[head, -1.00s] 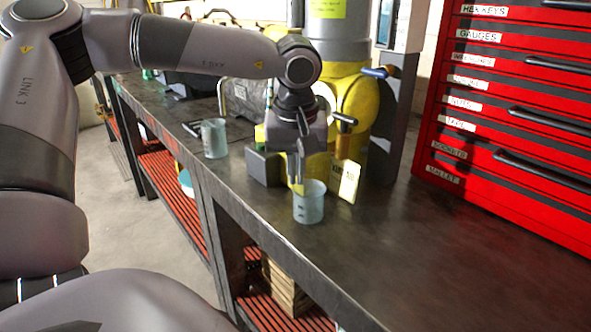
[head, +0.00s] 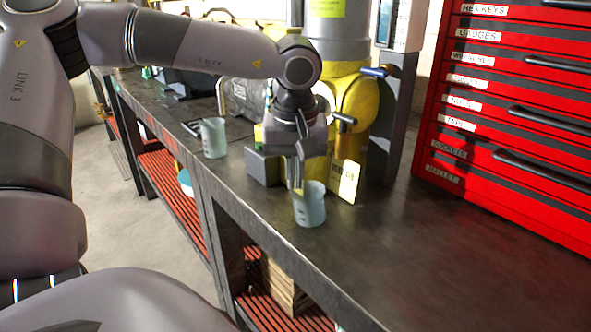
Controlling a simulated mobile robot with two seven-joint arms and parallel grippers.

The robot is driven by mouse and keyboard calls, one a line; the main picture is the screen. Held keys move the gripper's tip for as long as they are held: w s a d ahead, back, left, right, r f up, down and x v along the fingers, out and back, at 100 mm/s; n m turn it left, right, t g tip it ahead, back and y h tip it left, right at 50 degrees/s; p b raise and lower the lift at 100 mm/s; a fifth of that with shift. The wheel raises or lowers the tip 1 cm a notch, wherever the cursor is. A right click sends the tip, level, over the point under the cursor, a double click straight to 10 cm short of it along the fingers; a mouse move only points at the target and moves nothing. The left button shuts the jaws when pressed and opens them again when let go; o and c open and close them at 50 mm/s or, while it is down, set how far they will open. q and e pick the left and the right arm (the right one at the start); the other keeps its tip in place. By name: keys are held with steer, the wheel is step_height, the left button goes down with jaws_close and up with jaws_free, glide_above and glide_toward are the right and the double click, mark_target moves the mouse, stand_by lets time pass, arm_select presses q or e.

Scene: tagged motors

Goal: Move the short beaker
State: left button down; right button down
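A short pale blue-grey beaker (head: 311,208) is near the front edge of the dark workbench (head: 390,270). It looks slightly tilted. My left gripper (head: 296,178) points down at the beaker's left rim, its fingertips overlapping the rim in the picture. The fingers look close together, but I cannot tell whether they are closed on the wall. A second, similar beaker (head: 213,138) stands upright farther back along the bench, left of the gripper. My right gripper is not in view.
A red drawer cabinet (head: 500,125) stands at the right. The bench top in front of the cabinet is clear.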

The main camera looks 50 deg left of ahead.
arm_select(q)
steer(key=shift+r, duration=0.3)
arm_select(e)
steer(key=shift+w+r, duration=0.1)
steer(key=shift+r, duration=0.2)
arm_select(q)
steer(key=shift+s, duration=0.2)
steer(key=s+d+b, duration=0.1)
steer(key=s+d, duration=0.7)
steer(key=shift+d+b, duration=0.35)
steer(key=shift+b, duration=0.05)
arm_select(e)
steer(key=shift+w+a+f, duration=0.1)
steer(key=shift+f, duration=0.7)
arm_select(q)
steer(key=shift+r, duration=0.1)
